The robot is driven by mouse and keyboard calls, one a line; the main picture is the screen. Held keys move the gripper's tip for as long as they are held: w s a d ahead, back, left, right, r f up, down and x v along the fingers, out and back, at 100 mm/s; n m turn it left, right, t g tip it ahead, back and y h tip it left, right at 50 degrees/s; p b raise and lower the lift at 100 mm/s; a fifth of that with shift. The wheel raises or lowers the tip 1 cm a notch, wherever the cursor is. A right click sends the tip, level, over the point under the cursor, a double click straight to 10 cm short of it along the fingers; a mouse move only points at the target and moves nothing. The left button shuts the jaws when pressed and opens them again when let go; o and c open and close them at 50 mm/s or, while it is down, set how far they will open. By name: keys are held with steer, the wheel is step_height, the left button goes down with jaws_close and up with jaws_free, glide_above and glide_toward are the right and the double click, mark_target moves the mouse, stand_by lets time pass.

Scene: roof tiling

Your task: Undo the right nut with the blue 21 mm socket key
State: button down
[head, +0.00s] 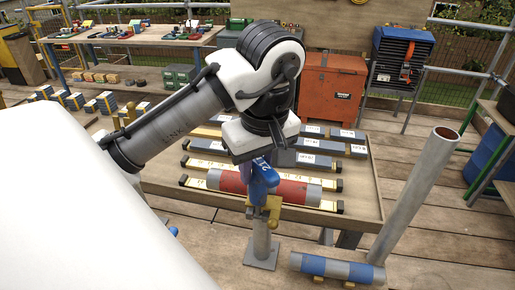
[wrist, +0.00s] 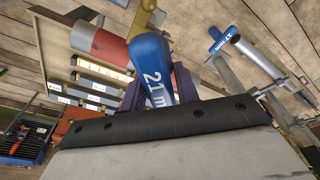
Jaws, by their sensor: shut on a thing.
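The blue 21 mm socket key (head: 264,173) is upright in my gripper (head: 258,161) in the head view, below my arm. In the wrist view its blue handle (wrist: 151,65), marked "21 m", lies between the two dark purple fingers of my gripper (wrist: 158,92), which is shut on it. A brass-coloured clamp-like piece (head: 265,208) is right below the key, at the top of a grey post (head: 262,240). I cannot tell whether the key touches it. The key's socket end and the right nut cannot be made out.
A red and grey pipe (head: 290,189) lies close behind the key on a wooden table (head: 358,204) with several labelled bars. Another blue-handled key, marked 17 (wrist: 220,38), shows in the wrist view.

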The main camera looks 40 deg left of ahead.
steer(key=shift+r, duration=0.2)
steer(key=shift+r+p, duration=1.95)
steer(key=shift+p, duration=0.35)
steer(key=shift+r, duration=0.85)
